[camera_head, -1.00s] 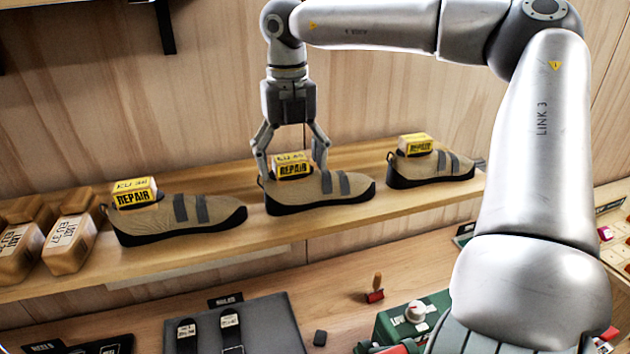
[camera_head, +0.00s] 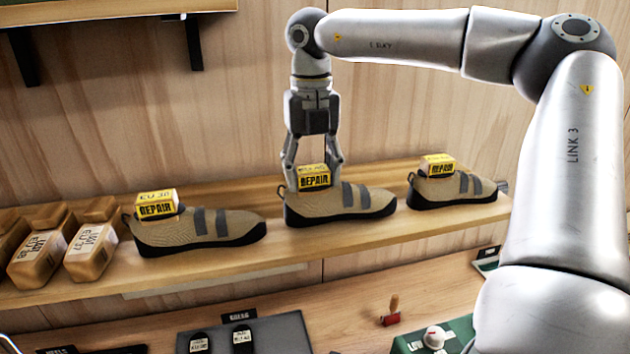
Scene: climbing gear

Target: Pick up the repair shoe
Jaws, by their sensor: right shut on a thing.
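Three tan repair shoes with black soles, grey straps and yellow REPAIR tags stand on a wooden shelf (camera_head: 390,228): a left shoe (camera_head: 185,228), a middle shoe (camera_head: 325,203) and a right shoe (camera_head: 470,186). My right gripper (camera_head: 313,182) points down at the middle shoe, with its fingers at the heel end around the yellow tag (camera_head: 314,178). It is shut on the middle shoe; the exact contact is partly hidden by the tag. The shoe looks level and at shelf height; I cannot tell whether it touches the shelf. My left gripper is not in view.
Brown shoe lasts (camera_head: 92,252) stand at the shelf's left end. Below, the bench holds a dark mat (camera_head: 275,335), a red stamp with a wooden handle (camera_head: 391,312) and a green box with a knob (camera_head: 455,330). A bracketed upper shelf (camera_head: 110,8) is at top left.

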